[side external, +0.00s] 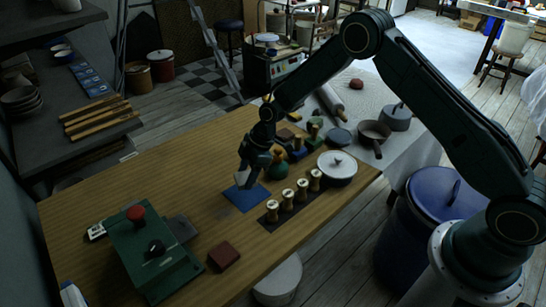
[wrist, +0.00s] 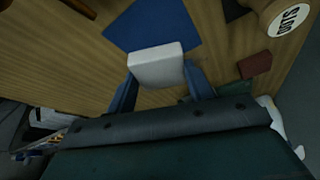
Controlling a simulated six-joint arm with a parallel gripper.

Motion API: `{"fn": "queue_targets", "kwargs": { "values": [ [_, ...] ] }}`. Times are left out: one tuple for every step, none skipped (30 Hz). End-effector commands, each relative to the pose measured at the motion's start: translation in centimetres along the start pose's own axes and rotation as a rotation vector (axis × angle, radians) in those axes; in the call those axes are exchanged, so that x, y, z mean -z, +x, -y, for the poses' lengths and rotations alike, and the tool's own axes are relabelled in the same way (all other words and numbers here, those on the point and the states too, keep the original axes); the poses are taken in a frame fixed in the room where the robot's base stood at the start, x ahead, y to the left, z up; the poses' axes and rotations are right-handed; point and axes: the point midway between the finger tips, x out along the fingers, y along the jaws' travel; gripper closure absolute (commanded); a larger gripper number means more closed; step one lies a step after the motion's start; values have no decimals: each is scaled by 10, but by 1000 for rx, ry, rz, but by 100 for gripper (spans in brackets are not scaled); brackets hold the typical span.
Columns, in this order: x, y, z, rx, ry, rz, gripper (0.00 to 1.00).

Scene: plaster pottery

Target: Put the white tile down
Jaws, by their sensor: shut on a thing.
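The white tile (side external: 242,179) is held at the end of my gripper (side external: 250,172), over or close to the rear edge of a flat blue square (side external: 249,200) on the wooden table. In the wrist view the white tile (wrist: 156,64) sits between the two blue fingers of my gripper (wrist: 158,78), which are shut on its sides. The blue square (wrist: 150,24) shows just past the tile there. I cannot tell whether the tile touches anything below.
Several wooden stamps (side external: 288,197) stand in a row right of the blue square, with a lidded white pot (side external: 337,166) behind. A green box with a red knob (side external: 146,249) and a dark red block (side external: 223,255) are nearer. The table's left part (side external: 150,170) is clear.

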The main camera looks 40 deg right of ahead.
Motion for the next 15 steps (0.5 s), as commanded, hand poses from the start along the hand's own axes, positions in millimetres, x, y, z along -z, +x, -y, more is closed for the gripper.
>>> {"fn": "queue_targets", "kwargs": {
  "values": [
    [-1, 3, 0, -1, -1, -1, 73],
    [-1, 4, 0, -1, -1, -1, 73],
    [-2, 6, 0, -1, -1, -1, 73],
    [-2, 6, 0, -1, -1, -1, 73],
    [-2, 6, 0, -2, -1, -1, 73],
    [-2, 6, 0, -2, -1, -1, 73],
    [-2, 6, -1, -2, -1, -1, 73],
    [-2, 6, 0, -2, -1, -1, 73],
    [-3, 7, 0, -1, -1, -1, 73],
    [-3, 8, 0, -1, 0, -1, 73],
    [-4, 10, 0, -1, 0, -1, 73],
    [-5, 13, 0, 0, 0, -1, 73],
    [-6, 15, 0, 0, 0, 0, 73],
    [-8, 19, 0, 1, 0, 0, 73],
    [-10, 23, 0, 1, 0, 0, 73]
  ]
}}
